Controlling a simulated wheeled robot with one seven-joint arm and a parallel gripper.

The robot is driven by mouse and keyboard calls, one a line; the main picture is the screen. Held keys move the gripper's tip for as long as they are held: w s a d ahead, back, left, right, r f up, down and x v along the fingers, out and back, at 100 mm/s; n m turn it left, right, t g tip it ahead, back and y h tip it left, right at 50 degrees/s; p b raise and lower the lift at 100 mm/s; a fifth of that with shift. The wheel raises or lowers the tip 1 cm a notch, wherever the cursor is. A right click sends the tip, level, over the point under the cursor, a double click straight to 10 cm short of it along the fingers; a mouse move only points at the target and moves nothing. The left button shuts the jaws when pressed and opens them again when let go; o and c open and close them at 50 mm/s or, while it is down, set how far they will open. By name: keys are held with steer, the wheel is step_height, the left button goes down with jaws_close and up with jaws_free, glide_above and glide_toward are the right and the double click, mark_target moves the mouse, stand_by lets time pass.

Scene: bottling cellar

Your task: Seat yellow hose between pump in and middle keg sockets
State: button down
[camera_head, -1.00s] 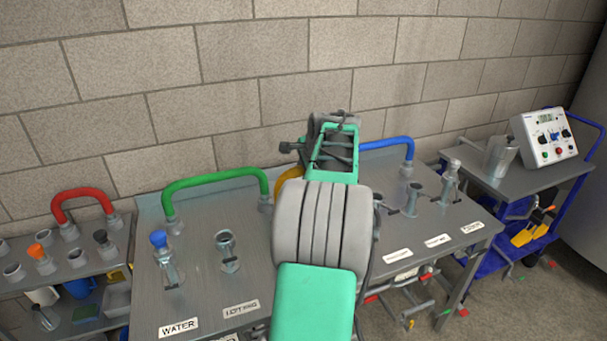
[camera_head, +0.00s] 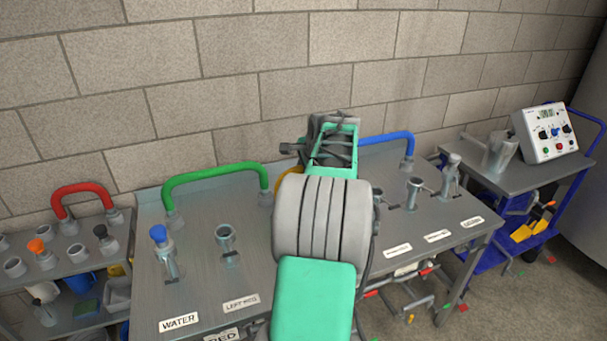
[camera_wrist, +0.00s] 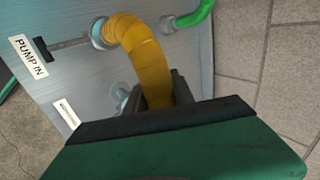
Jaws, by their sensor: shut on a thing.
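The yellow hose (camera_wrist: 138,52) arcs across the wrist view. One end meets a grey collar (camera_wrist: 100,33) on the metal panel, near the PUMP IN label (camera_wrist: 31,56); I cannot tell how deep it sits. My gripper (camera_wrist: 161,92) is shut on the hose towards its other end, and my jaws hide that end. In the head view only a sliver of the yellow hose (camera_head: 287,186) shows left of my arm, and my gripper is hidden there. Another socket (camera_wrist: 122,94) shows beside my jaws, next to a second label (camera_wrist: 67,114), too oblique to read.
A green hose (camera_head: 215,173) stands left of my arm and a blue hose (camera_head: 387,139) right of it on the bench (camera_head: 205,285). Upright valves stand along the front. A red hose (camera_head: 82,190) is at left; a cart (camera_head: 513,185) with a white meter (camera_head: 545,133) is at right.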

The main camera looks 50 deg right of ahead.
steer(key=shift+f, duration=0.3)
stand_by(0.5)
steer(key=c, duration=1)
jaws_free()
steer(key=shift+f, duration=0.15)
steer(key=v, duration=0.8)
steer(key=w+a+f+n+y, duration=0.1)
steer(key=w+a+f+n, duration=0.35)
steer(key=a, duration=1.05)
steer(key=w+a+r+n+y, duration=0.1)
steer(key=w+a+n+y, duration=0.1)
steer(key=a+n, duration=0.95)
steer(key=s+a+f+n, duration=0.2)
steer(key=s+a, duration=0.1)
steer(key=a, duration=0.3)
steer(key=s+a+f+n+g, duration=0.1)
steer(key=s+a+f+n, duration=0.2)
steer(key=a, duration=0.4)
steer(key=s+a+f+n+g, duration=0.1)
steer(key=s+a+f+n, duration=0.1)
steer(key=s+a, duration=0.3)
steer(key=shift+s+a+f+n+b, duration=0.35)
steer(key=shift+a+n, duration=0.25)
steer(key=shift+a, duration=0.3)
